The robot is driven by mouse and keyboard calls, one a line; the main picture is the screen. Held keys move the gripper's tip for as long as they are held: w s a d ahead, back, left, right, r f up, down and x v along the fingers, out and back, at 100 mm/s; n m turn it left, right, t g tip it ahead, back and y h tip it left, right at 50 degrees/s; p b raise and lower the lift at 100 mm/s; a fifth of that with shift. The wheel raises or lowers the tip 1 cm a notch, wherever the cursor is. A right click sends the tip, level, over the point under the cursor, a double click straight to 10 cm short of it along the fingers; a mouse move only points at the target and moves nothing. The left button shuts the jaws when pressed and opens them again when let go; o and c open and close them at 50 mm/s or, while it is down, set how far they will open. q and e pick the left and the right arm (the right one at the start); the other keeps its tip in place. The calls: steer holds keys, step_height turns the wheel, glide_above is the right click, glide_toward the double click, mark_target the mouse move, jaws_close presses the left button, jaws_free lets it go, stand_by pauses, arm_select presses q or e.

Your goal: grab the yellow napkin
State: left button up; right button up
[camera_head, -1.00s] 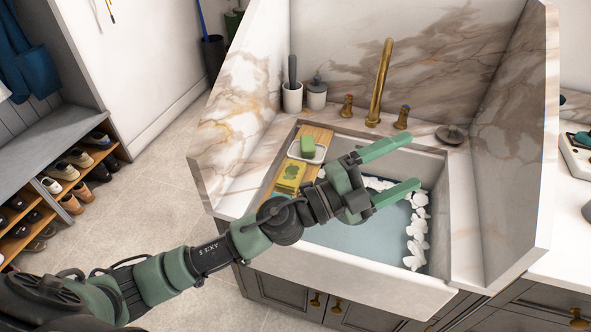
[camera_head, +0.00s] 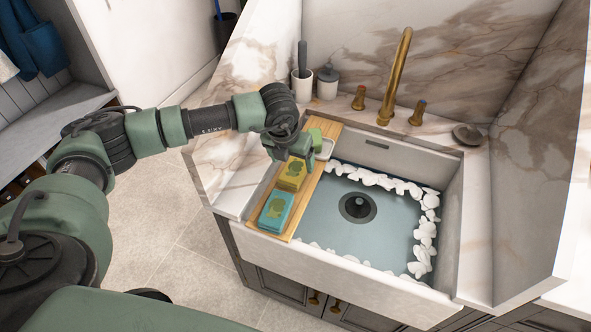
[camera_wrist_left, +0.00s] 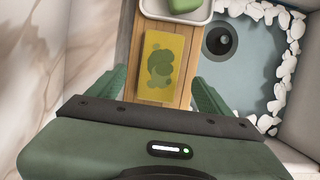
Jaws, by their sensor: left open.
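The yellow napkin (camera_head: 291,175) is a folded rectangle with a green print. It lies on a wooden board (camera_head: 322,171) across the left side of the sink. My right gripper is not in view.
A teal folded cloth (camera_head: 276,211) lies on the board in front of the napkin. A green block (camera_head: 315,139) sits in a white dish behind it. The sink basin (camera_head: 330,213) holds white pebbles along its edges. A brass faucet (camera_head: 398,75) stands behind.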

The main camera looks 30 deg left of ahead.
mark_target(294, 169)
arm_select(q)
steer(key=p+x, duration=0.1)
steer(key=x, duration=0.3)
steer(key=shift+f, duration=0.35)
steer(key=shift+w+f, duration=0.2)
steer(key=shift+f, duration=0.15)
steer(key=c, duration=1.4)
steer(key=shift+r, duration=0.1)
steer(key=shift+c, duration=0.2)
